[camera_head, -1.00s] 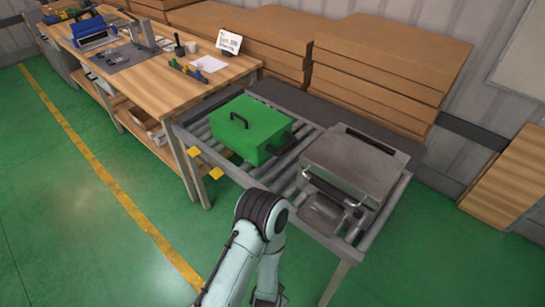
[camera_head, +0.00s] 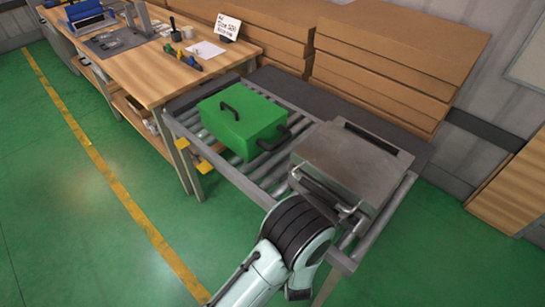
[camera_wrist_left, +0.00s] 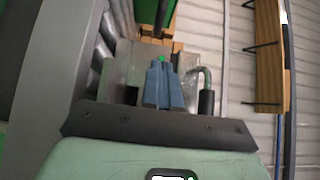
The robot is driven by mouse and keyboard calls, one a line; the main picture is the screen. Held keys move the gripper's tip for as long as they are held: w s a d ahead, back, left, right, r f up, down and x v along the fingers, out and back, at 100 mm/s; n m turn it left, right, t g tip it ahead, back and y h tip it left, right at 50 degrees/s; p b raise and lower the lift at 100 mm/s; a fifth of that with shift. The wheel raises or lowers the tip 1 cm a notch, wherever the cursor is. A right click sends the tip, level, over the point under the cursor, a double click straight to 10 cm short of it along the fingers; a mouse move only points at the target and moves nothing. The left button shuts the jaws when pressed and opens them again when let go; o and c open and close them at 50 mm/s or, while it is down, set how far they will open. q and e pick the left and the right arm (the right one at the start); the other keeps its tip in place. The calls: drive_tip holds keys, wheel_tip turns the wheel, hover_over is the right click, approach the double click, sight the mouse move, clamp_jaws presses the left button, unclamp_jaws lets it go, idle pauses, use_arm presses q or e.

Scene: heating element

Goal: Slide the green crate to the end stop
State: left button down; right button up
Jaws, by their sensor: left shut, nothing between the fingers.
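The green crate (camera_head: 240,122), with dark handles on its lid and right side, sits upright on the roller conveyor (camera_head: 262,172) in the head view, toward its left end. A grey metal case (camera_head: 350,165) sits on the same rollers to its right, with a gap of bare rollers between. I cannot clearly make out an end stop. My left gripper (camera_wrist_left: 163,65) is shut and empty in the left wrist view, in front of a grey metal surface. In the head view my arm hides the hand. My right gripper is not in view.
Two yellow tabs (camera_head: 205,167) stick out from the conveyor's near side. A wooden workbench (camera_head: 150,75) with tools adjoins the conveyor's left end. Stacked cardboard (camera_head: 385,60) stands behind. The green floor at the left is clear.

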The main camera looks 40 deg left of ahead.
sight(240, 142)
use_arm(q)
drive_tip(key=x, duration=1.8)
drive_tip(key=shift+a+p, duration=0.2)
drive_tip(key=shift+p, duration=0.1)
drive_tip(key=shift+a, duration=1.9)
drive_tip(key=shift+w, duration=0.1)
drive_tip(key=shift+a, duration=0.1)
drive_tip(key=a+b, duration=0.2)
drive_tip(key=a, duration=0.5)
drive_tip(key=a+b, duration=0.2)
drive_tip(key=a, duration=0.6)
drive_tip(key=shift+w+a+b, duration=0.2)
drive_tip(key=shift+w+b, duration=0.05)
drive_tip(key=shift+b, duration=0.05)
drive_tip(key=shift+a, duration=0.25)
drive_tip(key=shift+d, duration=0.1)
